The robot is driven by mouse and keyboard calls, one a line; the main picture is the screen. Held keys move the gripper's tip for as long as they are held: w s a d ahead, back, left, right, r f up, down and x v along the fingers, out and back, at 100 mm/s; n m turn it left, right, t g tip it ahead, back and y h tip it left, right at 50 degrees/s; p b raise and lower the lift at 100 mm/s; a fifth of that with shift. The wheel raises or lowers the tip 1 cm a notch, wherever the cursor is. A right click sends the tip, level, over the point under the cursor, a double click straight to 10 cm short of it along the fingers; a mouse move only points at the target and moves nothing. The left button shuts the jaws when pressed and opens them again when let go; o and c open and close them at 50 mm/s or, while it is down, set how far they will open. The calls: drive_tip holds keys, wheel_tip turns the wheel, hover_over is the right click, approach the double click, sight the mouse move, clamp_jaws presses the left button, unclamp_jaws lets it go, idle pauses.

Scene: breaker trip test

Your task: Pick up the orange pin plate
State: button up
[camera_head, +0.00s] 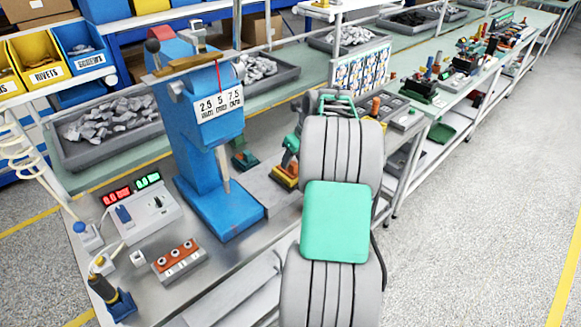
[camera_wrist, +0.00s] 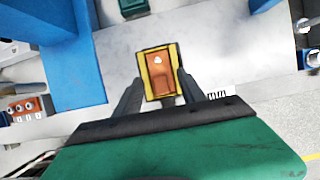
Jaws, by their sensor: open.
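The orange pin plate (camera_wrist: 160,62) shows in the wrist view as an orange block with yellow edges and a small pale pin on its face. In the head view it (camera_head: 285,178) lies on the grey bench, right of the blue press. My gripper (camera_wrist: 158,88) is open, with one dark finger on each side of the plate's near part. I cannot tell whether either finger touches it. In the head view my arm hides most of my gripper (camera_head: 291,150).
The blue press (camera_head: 207,135) stands close left of the plate. A small green block (camera_head: 243,155) lies behind the plate. A grey tray (camera_head: 405,115) is at right.

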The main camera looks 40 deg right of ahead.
drive_tip(key=x, duration=0.3)
clamp_jaws()
idle(0.4)
